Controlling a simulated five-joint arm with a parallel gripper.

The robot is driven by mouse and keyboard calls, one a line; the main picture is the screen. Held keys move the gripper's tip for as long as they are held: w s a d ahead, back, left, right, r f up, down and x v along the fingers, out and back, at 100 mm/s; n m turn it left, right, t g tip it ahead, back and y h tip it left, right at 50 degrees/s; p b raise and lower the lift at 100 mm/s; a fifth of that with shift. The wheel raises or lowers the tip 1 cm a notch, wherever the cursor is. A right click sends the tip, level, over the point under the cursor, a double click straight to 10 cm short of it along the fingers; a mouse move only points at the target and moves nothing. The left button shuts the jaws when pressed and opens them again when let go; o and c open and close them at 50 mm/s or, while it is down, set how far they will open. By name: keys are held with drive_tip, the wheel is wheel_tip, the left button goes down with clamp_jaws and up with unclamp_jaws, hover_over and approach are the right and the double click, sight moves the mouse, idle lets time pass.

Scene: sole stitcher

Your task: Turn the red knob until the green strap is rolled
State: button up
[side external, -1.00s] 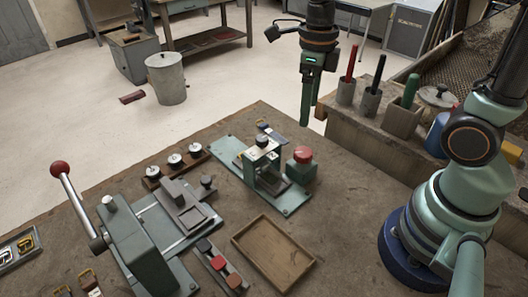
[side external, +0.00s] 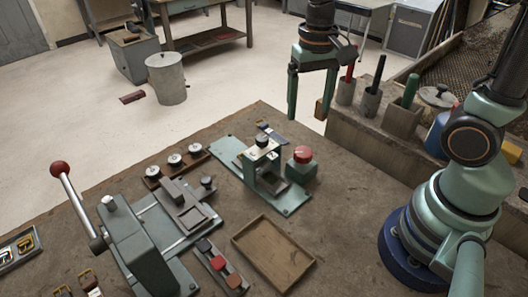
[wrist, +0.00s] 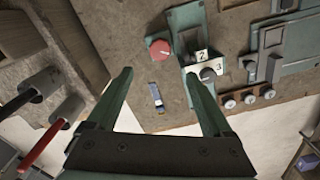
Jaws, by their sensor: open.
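The red knob (side external: 303,154) sits on a green block at the right of a small stitching device on a green base plate (side external: 228,149). It also shows in the wrist view (wrist: 160,49), just beyond the gap between my fingers. My gripper (side external: 307,112) hangs above and behind the knob, apart from it. In the wrist view my gripper (wrist: 158,77) is open and empty, with its two fingers spread wide. I cannot make out a green strap. A small blue item (wrist: 156,95) lies on the bench by the device, under the gap between my fingers.
A lever press (side external: 137,240) with a red ball handle stands at the front left. A wooden tray (side external: 244,241) lies in front of the device. Holders with red, black and green tools stand on a raised wooden ledge (side external: 350,140) at the right.

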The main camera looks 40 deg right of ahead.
sight(304, 152)
wheel_tip(304, 152, down, 12)
drive_tip(key=n, duration=0.7)
idle(0.4)
